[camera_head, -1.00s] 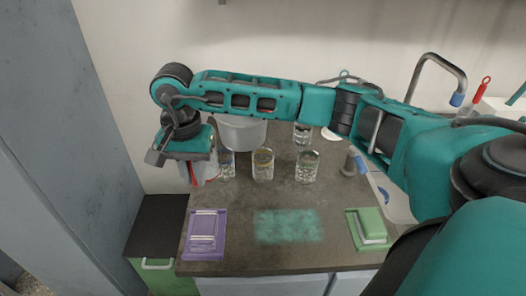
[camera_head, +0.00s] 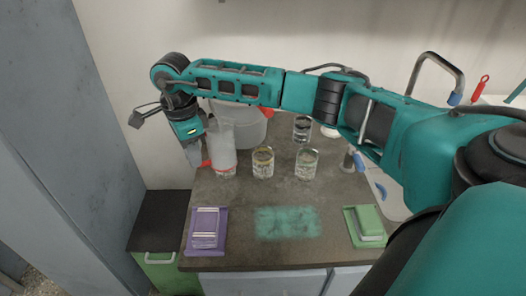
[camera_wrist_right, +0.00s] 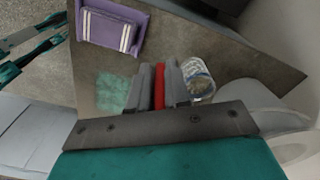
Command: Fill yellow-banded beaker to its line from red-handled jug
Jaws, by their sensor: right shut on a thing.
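The red-handled jug (camera_head: 222,140) is a tall translucent vessel, close to upright, at the left of the counter. My right gripper (camera_head: 194,152) is at its left side, shut on its red handle, which shows between the fingers (camera_wrist_right: 159,86) in the right wrist view. The yellow-banded beaker (camera_head: 263,164) stands right of the jug, apart from it, with clear content low in it. Its exact level and line are too small to read. A round clear glass (camera_wrist_right: 197,80) shows beside the fingers; I cannot tell which one. My left gripper is not identifiable.
A green-banded beaker (camera_head: 307,165) stands right of the yellow-banded one, and another glass (camera_head: 302,127) behind. A large white container (camera_head: 252,128) stands behind the jug. A purple tray (camera_head: 206,245), teal patch (camera_head: 287,222) and green tray (camera_head: 365,226) lie in front. A metal tap (camera_head: 440,62) is at right.

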